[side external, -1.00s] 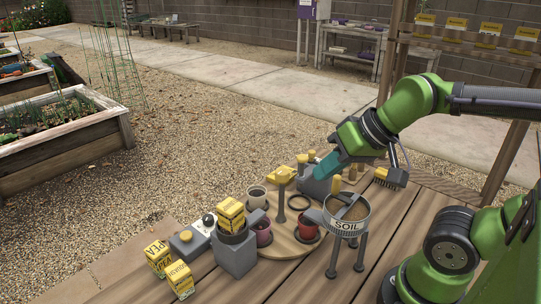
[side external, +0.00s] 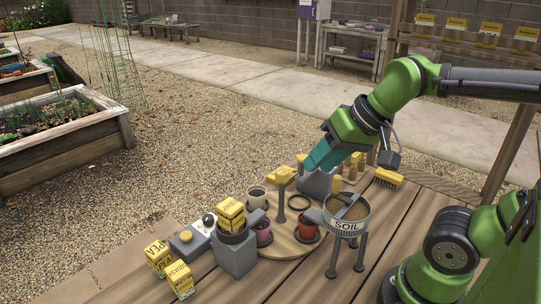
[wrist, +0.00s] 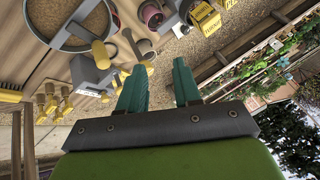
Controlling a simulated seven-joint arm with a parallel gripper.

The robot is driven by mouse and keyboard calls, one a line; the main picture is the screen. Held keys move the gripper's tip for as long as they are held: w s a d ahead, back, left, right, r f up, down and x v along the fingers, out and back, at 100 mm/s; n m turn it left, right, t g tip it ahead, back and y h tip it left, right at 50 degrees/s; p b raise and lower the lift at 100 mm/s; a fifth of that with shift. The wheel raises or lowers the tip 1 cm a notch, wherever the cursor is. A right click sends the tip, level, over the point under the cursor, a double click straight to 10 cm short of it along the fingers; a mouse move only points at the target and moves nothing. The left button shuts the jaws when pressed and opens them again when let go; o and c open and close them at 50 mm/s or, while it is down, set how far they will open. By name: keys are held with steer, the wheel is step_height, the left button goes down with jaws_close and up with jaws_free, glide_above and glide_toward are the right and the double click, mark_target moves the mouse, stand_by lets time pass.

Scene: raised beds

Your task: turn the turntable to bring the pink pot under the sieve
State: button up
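The round wooden turntable (side external: 283,246) stands on the deck with a central post and a yellow handle (side external: 283,175) on top. The pink pot (side external: 263,238) is at its front left, beside a grey stand. A red pot (side external: 307,233) is at its right, close to the sieve. A whitish pot (side external: 256,198) is at its back left. The sieve (side external: 347,227), marked SOIL, stands on legs at the right and shows in the wrist view (wrist: 68,42). My gripper (side external: 312,166) is above and behind the turntable; its teal fingers are apart and empty in the wrist view (wrist: 159,82).
A yellow box (side external: 231,213) sits on the grey stand (side external: 236,257), with more yellow boxes (side external: 180,279) at the left. A grey block (side external: 318,184) stands below my fingers. A yellow brush (side external: 388,178) lies to the right. The front deck is clear.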

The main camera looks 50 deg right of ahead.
steer(key=o, duration=0.5)
steer(key=w+d+r+m+g, duration=0.1)
steer(key=w, duration=0.1)
steer(key=w+r+m+g, duration=0.1)
steer(key=w+r+m, duration=0.1)
steer(key=w+d+r+m+g, duration=0.1)
steer(key=w, duration=0.2)
steer(key=shift+d+r+m+g+h, duration=0.25)
steer(key=shift+d+m+g+h, duration=0.05)
steer(key=shift+d+h, duration=0.1)
steer(key=r+m+g+h, duration=0.1)
steer(key=r+m+g, duration=0.15)
steer(key=m, duration=0.25)
glide_above(283, 170)
steer(key=f, duration=0.1)
steer(key=shift+m+g, duration=0.25)
steer(key=shift+m, duration=0.05)
step_height(283, 170, down, 17)
steer(key=shift+r, duration=0.15)
steer(key=c, duration=1.1)
